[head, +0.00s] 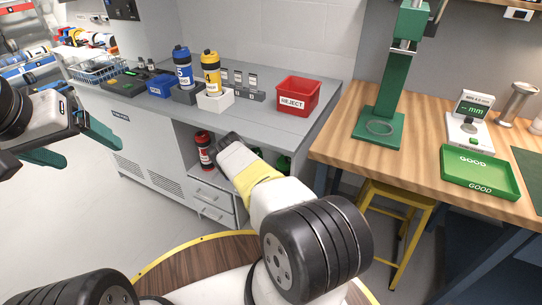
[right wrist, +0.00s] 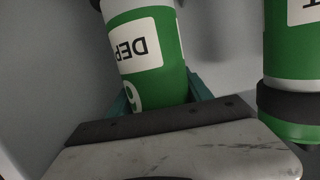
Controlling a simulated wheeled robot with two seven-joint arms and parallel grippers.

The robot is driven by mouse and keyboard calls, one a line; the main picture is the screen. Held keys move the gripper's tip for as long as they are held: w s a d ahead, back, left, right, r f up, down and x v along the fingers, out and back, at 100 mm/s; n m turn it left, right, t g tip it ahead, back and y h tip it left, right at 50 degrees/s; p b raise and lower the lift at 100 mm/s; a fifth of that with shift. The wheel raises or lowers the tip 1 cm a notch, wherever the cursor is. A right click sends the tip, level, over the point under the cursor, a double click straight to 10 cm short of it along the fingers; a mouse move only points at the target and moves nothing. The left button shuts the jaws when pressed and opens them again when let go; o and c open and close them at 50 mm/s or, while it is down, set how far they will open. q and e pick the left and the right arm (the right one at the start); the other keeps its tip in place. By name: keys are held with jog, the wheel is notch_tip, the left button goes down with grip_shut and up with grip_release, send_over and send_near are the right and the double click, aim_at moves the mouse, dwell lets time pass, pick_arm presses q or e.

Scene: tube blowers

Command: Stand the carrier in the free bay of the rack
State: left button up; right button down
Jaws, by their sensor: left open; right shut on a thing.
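My right arm reaches down into the open space under the grey counter, and its gripper is hidden in the head view. In the right wrist view the right gripper (right wrist: 165,92) is shut on a green carrier (right wrist: 172,50) with a white label and a "6"; the label looks upside down there. A second green carrier (right wrist: 290,95) stands to its right, apart from it. Green also shows under the counter (head: 283,161). A red carrier (head: 206,151) is left of my arm there. My left gripper (head: 92,155) is open and empty, left of the counter. I cannot tell which bay is free.
On the counter, a blue carrier (head: 182,70) and a yellow carrier (head: 211,76) stand in blocks near a red REJECT bin (head: 298,96). A wooden bench (head: 345,140) on the right holds a green GOOD tray (head: 480,172). A yellow stool (head: 395,205) stands below it.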

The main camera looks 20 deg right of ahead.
jog(key=shift+f, duration=0.2)
jog(key=shift+f, duration=0.2)
jog(key=shift+c, duration=2.3)
grip_release()
jog(key=shift+r, duration=0.2)
jog(key=v, duration=1.2)
